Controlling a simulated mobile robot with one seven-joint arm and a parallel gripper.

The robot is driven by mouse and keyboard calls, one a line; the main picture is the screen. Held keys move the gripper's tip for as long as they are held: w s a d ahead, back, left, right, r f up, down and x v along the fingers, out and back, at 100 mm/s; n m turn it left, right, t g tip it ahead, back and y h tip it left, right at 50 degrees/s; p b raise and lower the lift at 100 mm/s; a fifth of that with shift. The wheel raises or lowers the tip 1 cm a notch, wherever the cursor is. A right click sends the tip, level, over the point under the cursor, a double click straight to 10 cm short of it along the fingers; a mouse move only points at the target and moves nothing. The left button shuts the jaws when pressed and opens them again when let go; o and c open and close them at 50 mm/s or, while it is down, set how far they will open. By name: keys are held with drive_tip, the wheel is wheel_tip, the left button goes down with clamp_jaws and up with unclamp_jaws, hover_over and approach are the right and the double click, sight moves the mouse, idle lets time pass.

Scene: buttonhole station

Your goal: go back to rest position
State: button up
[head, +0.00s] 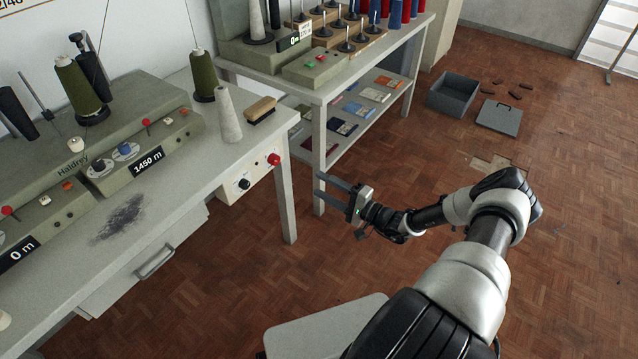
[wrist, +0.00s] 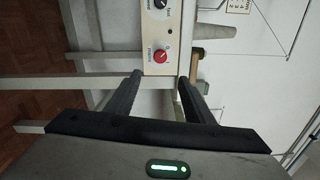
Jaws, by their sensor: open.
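My gripper (head: 338,191) is in the middle of the head view, in the air just right of the winding table's front right leg. Its two dark fingers point left and are apart, with nothing between them. In the wrist view my gripper (wrist: 163,84) shows both fingers spread and empty. Beyond them is the beige control panel (wrist: 155,36) with a red knob and a black knob, mounted under the table edge. The panel also shows in the head view (head: 262,175). The gripper looks apart from the table and panel.
The winding table (head: 190,185) carries a machine (head: 75,165), olive spools (head: 78,88), a pale cone (head: 228,118) and a brush (head: 260,110). A shelved bench (head: 325,90) stands behind. A grey crate (head: 452,97) and its lid (head: 499,117) lie on the floor. The parquet at right is mostly clear.

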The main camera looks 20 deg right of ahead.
drive_tip(key=shift+r, duration=0.1)
idle(0.3)
drive_tip(key=s+a+r+n+g+h, duration=0.1)
drive_tip(key=s+a+r+n+g, duration=0.35)
drive_tip(key=r, duration=0.45)
drive_tip(key=s+a+r+n+g+p, duration=0.1)
drive_tip(key=s+a+r+n+g, duration=0.25)
drive_tip(key=a+r+g, duration=0.35)
drive_tip(key=s+a+r+n+g+h, duration=0.1)
drive_tip(key=s+a+r+n+g, duration=0.3)
drive_tip(key=r, duration=0.6)
drive_tip(key=s+d+r+t+h+b, duration=0.1)
drive_tip(key=s+d+r+t+h, duration=0.2)
drive_tip(key=s+r, duration=0.5)
drive_tip(key=s+d+r+t+h, duration=0.1)
drive_tip(key=s+r+t+h, duration=0.35)
drive_tip(key=s, duration=0.65)
wheel_tip(320, 180, up, 18)
drive_tip(key=d+g+h+p, duration=0.1)
drive_tip(key=p, duration=1.5)
drive_tip(key=shift+r, duration=0.25)
drive_tip(key=shift+d, duration=0.1)
